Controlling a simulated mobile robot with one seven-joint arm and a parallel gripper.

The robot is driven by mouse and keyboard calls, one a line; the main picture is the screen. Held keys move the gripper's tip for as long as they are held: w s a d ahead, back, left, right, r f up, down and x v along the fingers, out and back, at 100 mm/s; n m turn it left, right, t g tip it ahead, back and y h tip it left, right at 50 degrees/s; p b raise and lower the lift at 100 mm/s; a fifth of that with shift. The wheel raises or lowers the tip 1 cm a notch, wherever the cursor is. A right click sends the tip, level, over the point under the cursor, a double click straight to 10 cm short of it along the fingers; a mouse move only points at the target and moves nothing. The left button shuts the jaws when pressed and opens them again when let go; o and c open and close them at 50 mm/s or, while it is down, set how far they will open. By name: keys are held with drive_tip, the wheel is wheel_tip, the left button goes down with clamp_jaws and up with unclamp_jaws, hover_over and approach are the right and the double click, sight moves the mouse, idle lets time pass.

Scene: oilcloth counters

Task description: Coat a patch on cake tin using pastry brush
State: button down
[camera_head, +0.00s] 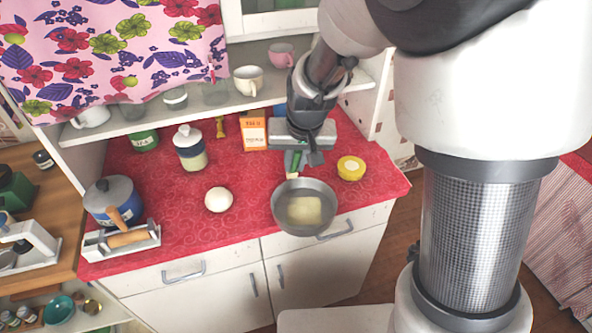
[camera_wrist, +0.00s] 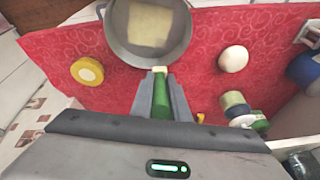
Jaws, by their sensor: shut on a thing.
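The cake tin (camera_head: 279,212) is a round grey pan on the red counter near its front edge, with a pale yellowish square patch (camera_head: 305,210) on its floor. It also shows at the top of the wrist view (camera_wrist: 118,40), with the patch inside. My gripper (camera_head: 303,160) is behind the tin, shut on the green handle of the pastry brush (camera_wrist: 160,104). The brush's pale tip (camera_wrist: 159,69) points at the tin's near rim in the wrist view. I cannot tell whether it touches the tin. The brush is mostly hidden in the head view (camera_head: 292,163).
A yellow round tub (camera_head: 351,168) stands right of the tin, a white egg-like ball (camera_head: 218,199) left. An orange box (camera_head: 253,132), a lidded jar (camera_head: 190,150) and a green can (camera_head: 144,140) stand behind. A blue pot (camera_head: 110,205) is at the left. A shelf with cups (camera_head: 249,80) overhangs the back.

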drive_tip(key=shift+w+f, duration=0.15)
drive_tip(key=shift+f, duration=0.3)
drive_tip(key=shift+b, duration=0.35)
